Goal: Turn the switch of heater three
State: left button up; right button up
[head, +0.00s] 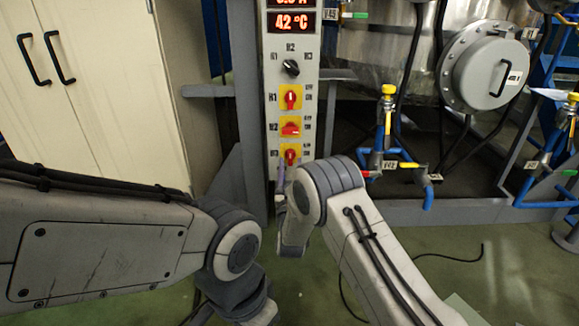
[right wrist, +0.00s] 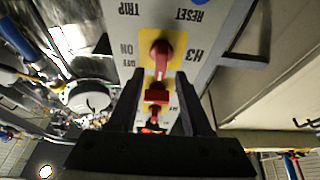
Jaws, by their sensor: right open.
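The heater three switch (head: 290,157) is a red knob on a yellow plate, lowest of three on the grey control panel (head: 278,75). In the right wrist view the panel appears upside down, and the red H3 knob (right wrist: 161,57) shows just past the fingertips, its handle roughly upright. My right gripper (right wrist: 160,78) is open, its two dark fingers apart and pointing at the panel, nothing held. In the head view the right gripper (head: 281,182) is mostly hidden by its wrist, just below the H3 switch. My left gripper is out of the picture; only its arm shows.
Switches H1 (head: 290,97) and H2 (head: 290,129) sit above, H2's handle sideways. A black selector (head: 291,68) and a 42 °C display (head: 291,22) are higher. A steel vessel (head: 395,45) and valve pipes (head: 387,125) stand right, a cabinet (head: 95,90) left.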

aim_at(290, 157)
jog(key=shift+b+x, duration=0.4)
jog(key=shift+x, duration=1)
grip_shut()
jog(key=shift+a, duration=0.15)
